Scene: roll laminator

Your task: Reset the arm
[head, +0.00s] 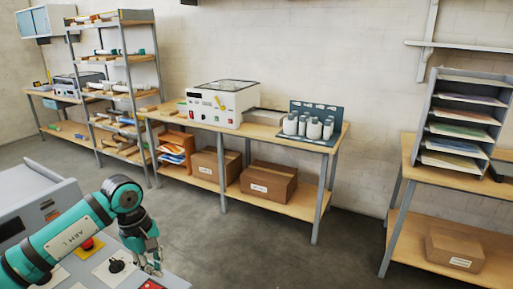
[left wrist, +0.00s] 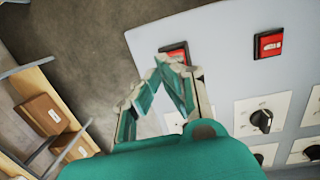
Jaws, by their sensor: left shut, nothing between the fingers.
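My left arm reaches in from the left in the head view, over a grey control panel (head: 180,283). My left gripper (head: 152,268) points down above the panel, shut and empty. In the left wrist view the gripper (left wrist: 168,62) has its fingertips together in front of a red switch (left wrist: 173,48), partly hiding it. I cannot tell whether they touch it. A second red switch (left wrist: 270,44) and a black knob (left wrist: 262,120) on a white plate sit to the right. My right gripper is not in view.
The head view shows a red button (head: 88,244) on yellow beside my arm. Across open grey floor (head: 270,260) stand a workbench (head: 165,118) with a white machine (head: 222,103), a shelf rack (head: 125,60) and a right-hand table (head: 440,170) with a paper sorter (head: 456,160).

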